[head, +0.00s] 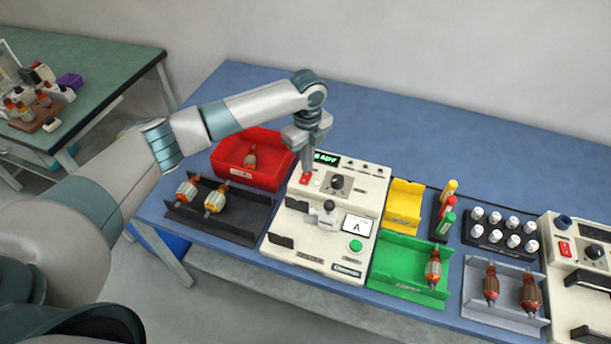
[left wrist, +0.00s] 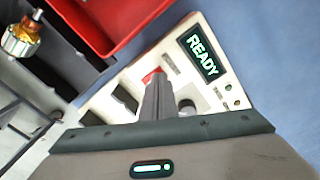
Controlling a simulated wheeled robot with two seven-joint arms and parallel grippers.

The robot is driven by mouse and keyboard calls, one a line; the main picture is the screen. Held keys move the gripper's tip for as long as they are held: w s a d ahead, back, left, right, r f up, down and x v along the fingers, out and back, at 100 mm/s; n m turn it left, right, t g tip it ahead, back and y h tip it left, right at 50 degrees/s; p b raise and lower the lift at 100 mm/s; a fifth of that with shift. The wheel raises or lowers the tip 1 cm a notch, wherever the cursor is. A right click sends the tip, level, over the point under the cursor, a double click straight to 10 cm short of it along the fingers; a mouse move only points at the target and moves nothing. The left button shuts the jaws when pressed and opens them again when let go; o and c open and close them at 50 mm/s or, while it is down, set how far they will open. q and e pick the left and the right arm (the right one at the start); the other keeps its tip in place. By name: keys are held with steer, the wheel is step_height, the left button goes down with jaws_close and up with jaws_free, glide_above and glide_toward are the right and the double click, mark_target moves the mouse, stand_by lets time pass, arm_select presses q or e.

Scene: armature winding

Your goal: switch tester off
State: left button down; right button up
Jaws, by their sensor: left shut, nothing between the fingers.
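The tester (head: 335,215) is a cream box on the blue table, with a black knob, a card marked A and a green button. Its lit green display reads READY in the left wrist view (left wrist: 202,55). A red switch (head: 305,179) sits at its upper left; it also shows in the left wrist view (left wrist: 152,75). My left gripper (head: 309,168) is shut and empty, pointing down right at the red switch. Its fingers partly hide the switch, and I cannot tell whether they touch it. My right gripper is not in view.
A red bin (head: 225,165) holding an armature and a dark tray (head: 255,222) with two armatures stand left of the tester. A yellow bin (head: 404,195) and a green tray (head: 392,263) stand close on its right. A second machine (head: 590,235) is at far right. The table's back is clear.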

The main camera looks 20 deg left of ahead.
arm_select(q)
steer(key=shift+s+f+b, duration=0.1)
steer(key=shift+f+b, duration=0.2)
steer(key=shift+f, duration=0.55)
stand_by(1.1)
steer(key=shift+r, duration=0.1)
steer(key=shift+r+p, duration=0.7)
steer(key=shift+p, duration=0.2)
steer(key=shift+r+p, duration=2.55)
steer(key=shift+r, duration=0.2)
